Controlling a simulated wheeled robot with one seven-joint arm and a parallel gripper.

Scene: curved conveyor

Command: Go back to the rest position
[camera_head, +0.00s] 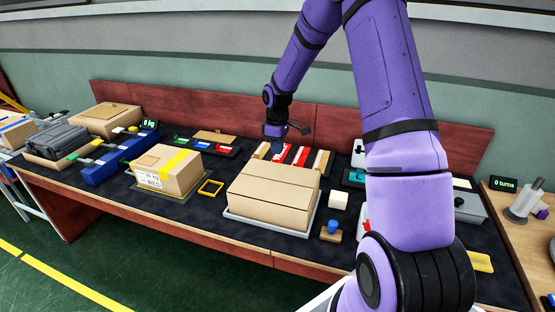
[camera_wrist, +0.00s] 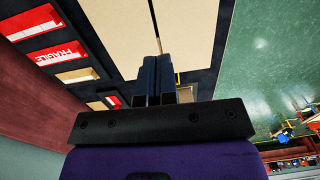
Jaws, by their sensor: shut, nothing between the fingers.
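My gripper (camera_head: 302,130) is above the back of the dark table, behind a large cardboard box (camera_head: 272,198), with my purple arm reaching over from the right. In the wrist view my gripper's two dark fingers (camera_wrist: 155,80) lie side by side, shut and empty. The large box also shows in the wrist view (camera_wrist: 185,35), beyond the fingertips. Red and white labels, one reading FRAGILE (camera_wrist: 58,54), lie in compartments to the left in that view. I cannot tell the exact height of my gripper above the table.
A taped box (camera_head: 168,170) sits left of the large box, near a yellow square frame (camera_head: 211,188). A blue device (camera_head: 118,160) and a grey case (camera_head: 57,139) stand further left. A blue knob (camera_head: 332,227) stands at the front. A reddish backboard (camera_head: 220,104) runs behind.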

